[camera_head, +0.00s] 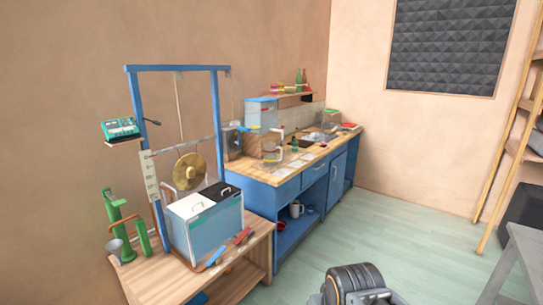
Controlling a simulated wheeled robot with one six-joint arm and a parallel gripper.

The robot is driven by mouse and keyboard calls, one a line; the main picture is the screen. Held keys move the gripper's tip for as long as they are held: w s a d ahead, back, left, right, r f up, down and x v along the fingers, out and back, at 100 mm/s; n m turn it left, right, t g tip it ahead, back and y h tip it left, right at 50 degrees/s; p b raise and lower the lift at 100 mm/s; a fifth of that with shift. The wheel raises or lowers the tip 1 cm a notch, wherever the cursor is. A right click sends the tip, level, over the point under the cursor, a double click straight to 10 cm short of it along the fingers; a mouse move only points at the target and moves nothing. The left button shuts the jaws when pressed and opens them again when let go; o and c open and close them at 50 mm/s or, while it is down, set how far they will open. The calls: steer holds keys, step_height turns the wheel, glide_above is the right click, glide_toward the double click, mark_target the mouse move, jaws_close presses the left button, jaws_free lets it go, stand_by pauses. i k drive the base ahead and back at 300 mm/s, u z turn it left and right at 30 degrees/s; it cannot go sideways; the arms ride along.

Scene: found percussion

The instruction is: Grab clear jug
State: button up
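A small see-through vessel (271,153), which looks like the clear jug, stands on the wooden counter (252,168) near its front left part. It is small in the head view, and its handle and edges are hard to make out against the things around it. A dark, ribbed round part of my own arm shows at the bottom edge. My gripper's fingers are not in view, so whether they hold anything does not show.
A blue frame with a hanging gong (190,172) and a lidded box (206,228) stand on a low wooden bench (160,279) at left. The green floor (400,225) before the cabinets is clear.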

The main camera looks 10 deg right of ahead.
mark_target(269, 148)
steer(key=z, duration=0.5)
steer(key=k, duration=0.65)
steer(key=z, duration=0.8)
steer(key=k, duration=0.5)
steer(key=z, duration=0.35)
steer(key=i, duration=1.9)
steer(key=u, duration=0.7)
steer(key=i, duration=1.95)
steer(key=u, duration=1.45)
steer(key=i, duration=1.05)
steer(key=u, duration=1.4)
steer(key=i, duration=0.45)
steer(key=u, duration=0.35)
